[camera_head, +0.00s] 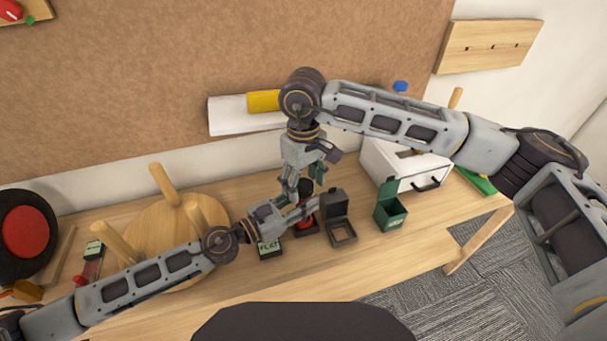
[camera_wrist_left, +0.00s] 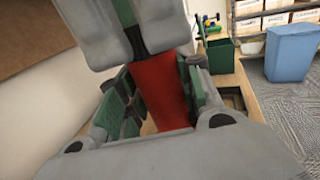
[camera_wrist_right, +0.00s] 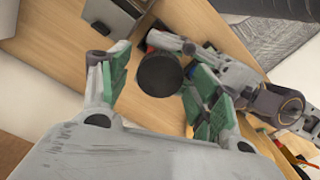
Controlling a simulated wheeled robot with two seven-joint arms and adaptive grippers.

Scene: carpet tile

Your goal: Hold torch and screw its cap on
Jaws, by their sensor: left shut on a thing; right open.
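The red torch body (camera_head: 305,217) stands roughly upright above the bench in the head view. My left gripper (camera_head: 296,211) is shut on it from the left, and the red body (camera_wrist_left: 166,98) shows between its green-padded fingers in the left wrist view. A black round cap (camera_wrist_right: 159,74) sits at the torch's top end, between the fingers of my right gripper (camera_wrist_right: 160,80). The right gripper points down from above and is open, with gaps beside the cap. In the left wrist view its fingers hide the torch's top, so I cannot tell how the cap is seated.
An open dark grey box (camera_head: 342,235) stands just right of the torch, and an open green box (camera_head: 391,214) stands farther right. A white drawer unit (camera_head: 375,168) is behind them. A wooden pegged stand (camera_head: 150,235) is at the left.

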